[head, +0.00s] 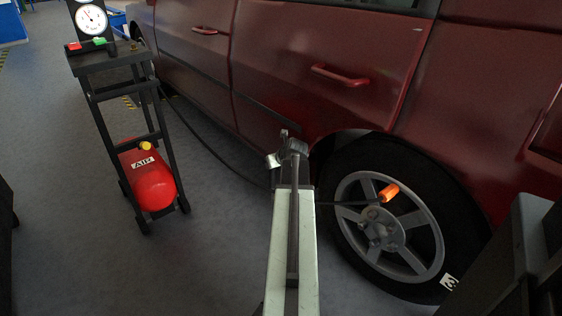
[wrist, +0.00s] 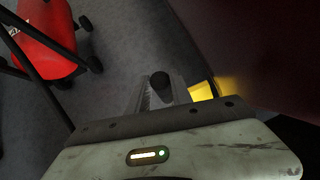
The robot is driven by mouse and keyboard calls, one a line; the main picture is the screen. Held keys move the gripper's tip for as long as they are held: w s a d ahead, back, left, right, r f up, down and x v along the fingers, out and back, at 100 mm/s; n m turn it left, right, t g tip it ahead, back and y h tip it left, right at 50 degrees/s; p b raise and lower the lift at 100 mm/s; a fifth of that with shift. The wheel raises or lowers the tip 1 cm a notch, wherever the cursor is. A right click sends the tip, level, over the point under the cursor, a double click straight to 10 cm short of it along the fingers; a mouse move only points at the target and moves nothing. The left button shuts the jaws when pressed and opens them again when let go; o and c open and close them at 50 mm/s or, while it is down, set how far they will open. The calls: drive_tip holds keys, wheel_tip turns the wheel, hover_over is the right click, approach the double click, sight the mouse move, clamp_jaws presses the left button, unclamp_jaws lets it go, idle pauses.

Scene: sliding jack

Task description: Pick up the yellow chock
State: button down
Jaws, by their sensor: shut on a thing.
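The yellow chock (wrist: 201,92) shows in the wrist view as a small bright block just beyond the front edge of my gripper's body. Much of the chock is hidden behind the gripper's body.
The red car (head: 300,70) fills the right, with its wheel (head: 388,225) close beside my arm; an orange piece (head: 389,192) shows at the wheel. A black stand (head: 100,80) with a gauge and a red air tank (head: 152,182) is at left. A dark hose runs across the floor.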

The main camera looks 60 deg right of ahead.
drive_tip(key=w+a, duration=0.4)
drive_tip(key=a, duration=0.9)
drive_tip(key=shift+w, duration=0.2)
drive_tip(key=shift+a, duration=0.1)
wheel_tip(320, 180, down, 6)
drive_tip(key=b, duration=0.5)
drive_tip(key=shift+a+r+b, duration=0.15)
drive_tip(key=shift+r+b, duration=0.05)
drive_tip(key=shift+b, duration=0.2)
drive_tip(key=s+d, duration=1.6)
idle(0.6)
